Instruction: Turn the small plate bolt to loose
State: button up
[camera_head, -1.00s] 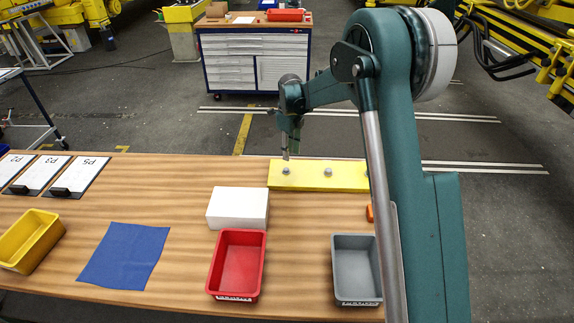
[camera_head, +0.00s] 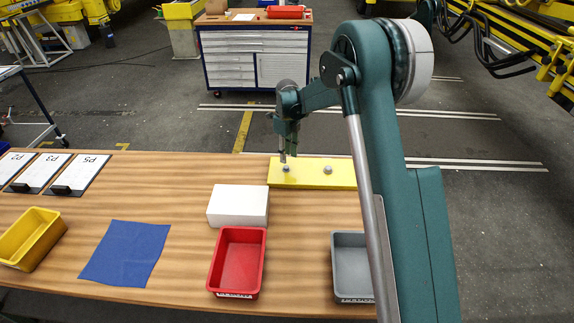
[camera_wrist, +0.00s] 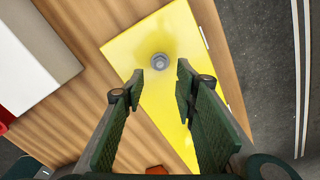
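The yellow plate (camera_head: 308,174) lies flat at the far edge of the wooden table. Two grey bolts show on it in the head view, a left bolt (camera_head: 286,169) and a right bolt (camera_head: 328,170). In the wrist view one bolt (camera_wrist: 160,61) stands on the yellow plate (camera_wrist: 186,35), just ahead of my fingertips. My gripper (camera_wrist: 158,82) is open, its two green-padded fingers apart with nothing between them. In the head view my gripper (camera_head: 287,158) is above the left bolt. I cannot tell whether a fingertip touches it. My arm hides part of the view right of the plate.
A white block (camera_head: 238,205), a red bin (camera_head: 238,262) and a grey bin (camera_head: 352,267) stand in front of the plate. A blue cloth (camera_head: 126,254), a yellow bin (camera_head: 30,238) and labelled clipboards lie left. An orange thing (camera_wrist: 157,170) shows in the wrist view.

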aim_at(287, 167)
jog(key=shift+f, duration=3)
jog(key=c, duration=0.9)
